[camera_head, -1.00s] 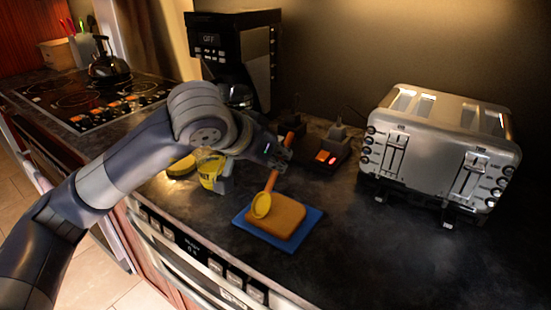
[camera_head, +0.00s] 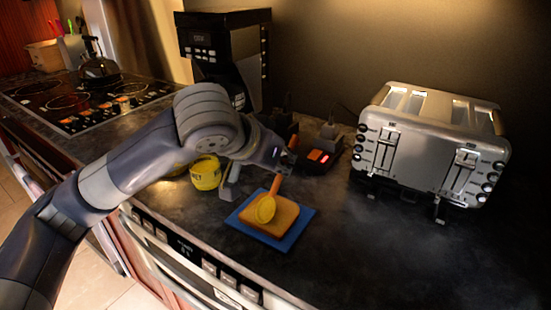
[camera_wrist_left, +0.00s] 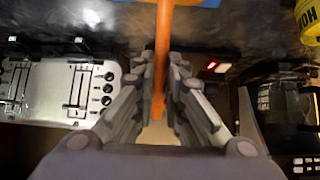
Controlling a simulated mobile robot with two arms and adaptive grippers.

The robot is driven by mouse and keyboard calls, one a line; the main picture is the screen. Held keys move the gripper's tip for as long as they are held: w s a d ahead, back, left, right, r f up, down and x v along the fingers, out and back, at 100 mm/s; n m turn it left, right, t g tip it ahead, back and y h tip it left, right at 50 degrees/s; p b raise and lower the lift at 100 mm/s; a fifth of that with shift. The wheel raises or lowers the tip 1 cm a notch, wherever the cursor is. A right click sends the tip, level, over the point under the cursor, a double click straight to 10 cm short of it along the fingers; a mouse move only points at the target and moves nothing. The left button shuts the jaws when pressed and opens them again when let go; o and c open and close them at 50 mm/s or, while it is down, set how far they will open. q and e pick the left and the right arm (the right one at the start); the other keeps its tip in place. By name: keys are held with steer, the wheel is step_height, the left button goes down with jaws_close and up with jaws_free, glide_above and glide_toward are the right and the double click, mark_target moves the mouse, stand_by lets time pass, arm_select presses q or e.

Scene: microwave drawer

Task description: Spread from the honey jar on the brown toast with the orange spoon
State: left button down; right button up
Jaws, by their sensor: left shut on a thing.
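My left gripper (camera_head: 285,160) is shut on the orange spoon (camera_head: 265,209). The spoon points down, and its yellow-orange bowl is over the brown toast (camera_head: 285,217), seemingly at its surface. The toast lies on a blue board (camera_head: 298,232). The yellow honey jar (camera_head: 205,172) stands to the left of the toast, close to my left arm. In the left wrist view the spoon handle (camera_wrist_left: 163,50) runs between the fingers (camera_wrist_left: 160,95), and part of the jar (camera_wrist_left: 308,20) shows at the top right. My right gripper is not in view.
A silver toaster (camera_head: 430,150) stands to the right. A coffee maker (camera_head: 225,60) and a small dark device with a red light (camera_head: 318,156) are behind. Another yellow item is partly hidden behind my arm. The counter right of the board is clear.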

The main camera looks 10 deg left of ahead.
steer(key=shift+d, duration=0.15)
arm_select(q)
steer(key=shift+s+d+f, duration=0.1)
steer(key=shift+s+d, duration=0.15)
steer(key=shift+d, duration=0.4)
steer(key=shift+s+d, duration=0.25)
steer(key=shift+d, duration=0.35)
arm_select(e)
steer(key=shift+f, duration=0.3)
arm_select(q)
steer(key=shift+a+b, duration=0.1)
steer(key=shift+b, duration=0.2)
steer(key=shift+w+a+b, duration=0.15)
steer(key=shift+w+a, duration=0.1)
steer(key=shift+a, duration=0.35)
steer(key=shift+w+a+b, duration=0.15)
steer(key=shift+w+a, duration=0.1)
steer(key=shift+a, duration=0.3)
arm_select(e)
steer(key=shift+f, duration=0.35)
arm_select(q)
steer(key=shift+a, duration=0.1)
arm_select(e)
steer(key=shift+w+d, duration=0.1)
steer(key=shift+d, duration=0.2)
